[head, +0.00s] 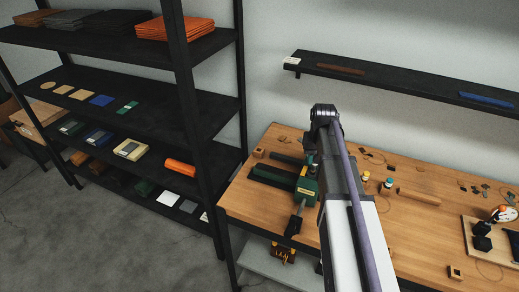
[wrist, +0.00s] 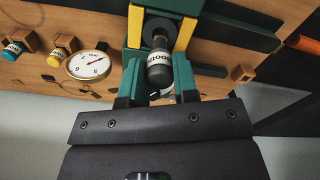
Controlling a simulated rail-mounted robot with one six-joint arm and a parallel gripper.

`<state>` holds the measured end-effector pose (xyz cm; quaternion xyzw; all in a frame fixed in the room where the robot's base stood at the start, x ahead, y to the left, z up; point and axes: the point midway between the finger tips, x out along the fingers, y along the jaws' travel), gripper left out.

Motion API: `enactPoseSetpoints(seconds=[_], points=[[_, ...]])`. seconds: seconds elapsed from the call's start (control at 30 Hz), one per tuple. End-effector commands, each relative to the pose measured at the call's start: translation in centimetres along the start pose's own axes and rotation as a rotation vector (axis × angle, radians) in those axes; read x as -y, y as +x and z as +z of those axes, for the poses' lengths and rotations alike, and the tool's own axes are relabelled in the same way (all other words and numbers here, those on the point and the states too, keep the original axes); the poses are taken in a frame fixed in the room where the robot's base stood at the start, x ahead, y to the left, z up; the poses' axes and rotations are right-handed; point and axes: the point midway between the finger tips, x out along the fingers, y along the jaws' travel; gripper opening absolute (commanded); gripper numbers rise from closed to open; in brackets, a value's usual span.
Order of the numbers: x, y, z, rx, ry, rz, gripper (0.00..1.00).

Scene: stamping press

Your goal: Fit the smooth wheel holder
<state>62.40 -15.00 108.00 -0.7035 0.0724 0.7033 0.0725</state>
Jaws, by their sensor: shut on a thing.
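The smooth wheel holder (wrist: 158,72) is a dark cylinder with a white band whose lettering is partly readable. In the wrist view my gripper (wrist: 158,88) is shut on it with two teal fingers, one on each side. Its upper end is in front of a green block with yellow side strips (wrist: 184,34) and a dark round part between them. I cannot tell whether the holder touches that part. In the head view a green device (head: 307,184) with a yellow plate stands on the bench, left of my arm. My arm largely hides the gripper and the holder there.
The wooden bench (head: 420,235) holds small bottles (head: 388,183), a wooden bar (head: 419,197) and a dial gauge (head: 503,213). The gauge also shows in the wrist view (wrist: 88,65). A black rack (head: 130,95) with several flat items stands left. A wall shelf (head: 420,84) is behind.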

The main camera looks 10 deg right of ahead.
Motion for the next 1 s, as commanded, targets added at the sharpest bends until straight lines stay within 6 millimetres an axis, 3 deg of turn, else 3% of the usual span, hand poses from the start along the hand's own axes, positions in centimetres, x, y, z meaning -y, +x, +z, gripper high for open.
enactPoseSetpoints(seconds=[1.0], points=[[0.0, 2.5, 0.0, 0.0, 0.0, 0.0, 0.04]])
